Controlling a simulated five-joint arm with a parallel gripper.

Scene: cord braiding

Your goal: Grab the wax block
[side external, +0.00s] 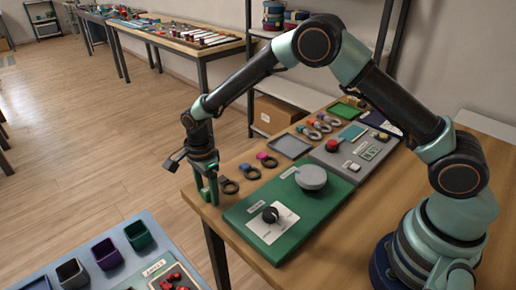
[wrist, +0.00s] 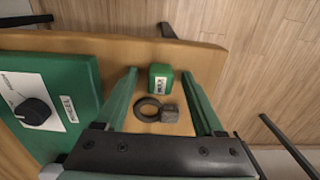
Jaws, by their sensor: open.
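The wax block (wrist: 160,79) is a small green block with a white label, near the table edge in the wrist view. My gripper (wrist: 160,72) is open, with one green finger on each side of the block and a gap on both sides. In the side external view my gripper (side external: 208,194) points down at the table's left corner. There the block cannot be told apart from the green fingers.
A dark ring with a grey tag (wrist: 169,114) lies between my fingers, close to the block. A green board (side external: 288,205) with a black knob (side external: 270,214) lies beside them. More rings (side external: 246,171) lie along the table edge.

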